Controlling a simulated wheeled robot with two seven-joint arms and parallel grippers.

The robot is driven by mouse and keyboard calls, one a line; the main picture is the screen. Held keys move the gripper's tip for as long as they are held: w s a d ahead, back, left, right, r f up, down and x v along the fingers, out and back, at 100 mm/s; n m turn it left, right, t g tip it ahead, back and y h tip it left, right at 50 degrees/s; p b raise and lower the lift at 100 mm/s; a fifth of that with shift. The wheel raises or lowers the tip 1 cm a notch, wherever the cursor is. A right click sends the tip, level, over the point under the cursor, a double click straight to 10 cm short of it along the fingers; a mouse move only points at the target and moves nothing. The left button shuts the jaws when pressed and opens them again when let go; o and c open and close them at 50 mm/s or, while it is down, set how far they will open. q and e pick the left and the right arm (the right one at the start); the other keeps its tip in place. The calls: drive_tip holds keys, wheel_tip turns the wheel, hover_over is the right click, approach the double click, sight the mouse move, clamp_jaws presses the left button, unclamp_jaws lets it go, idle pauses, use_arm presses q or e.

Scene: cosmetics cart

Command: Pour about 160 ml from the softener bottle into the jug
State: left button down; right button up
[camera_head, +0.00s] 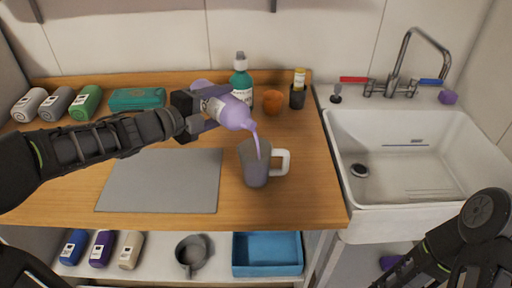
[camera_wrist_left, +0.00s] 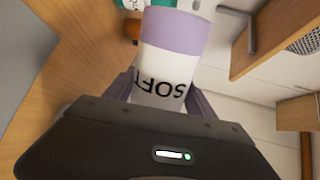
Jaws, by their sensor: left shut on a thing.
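The lilac softener bottle (camera_head: 232,110) is tilted, its mouth down to the right, above the jug. A lilac stream (camera_head: 256,138) runs from its mouth into the jug (camera_head: 256,166), a grey translucent vessel with a white handle on its right. The level inside the jug is hard to tell. My left gripper (camera_head: 205,112) is shut around the bottle's body. In the left wrist view the bottle (camera_wrist_left: 165,65) shows its white label reading "SOFT" between the fingers. My right arm is at the lower right; its gripper is not clearly shown.
A grey mat (camera_head: 160,181) lies left of the jug. A green bottle (camera_head: 241,78), an orange cup (camera_head: 272,102) and a dark holder (camera_head: 297,96) stand behind. A white sink (camera_head: 428,190) is on the right.

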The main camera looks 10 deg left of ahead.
use_arm(q)
drive_tip(key=shift+d+m+b, duration=0.1)
drive_tip(key=shift+m+b, duration=0.4)
drive_tip(key=shift+b, duration=0.2)
idle(1.1)
drive_tip(key=shift+r, duration=0.2)
idle(0.4)
drive_tip(key=n+p, duration=0.1)
drive_tip(key=p, duration=0.2)
drive_tip(key=shift+r, duration=0.4)
wheel_tip(320, 180, down, 2)
drive_tip(key=shift+f+n+p, duration=0.15)
drive_tip(key=shift+n+p, duration=0.25)
drive_tip(key=shift+n, duration=0.4)
drive_tip(key=shift+w+f+h, duration=0.1)
drive_tip(key=shift+f+h, duration=0.2)
drive_tip(key=shift+h, duration=0.1)
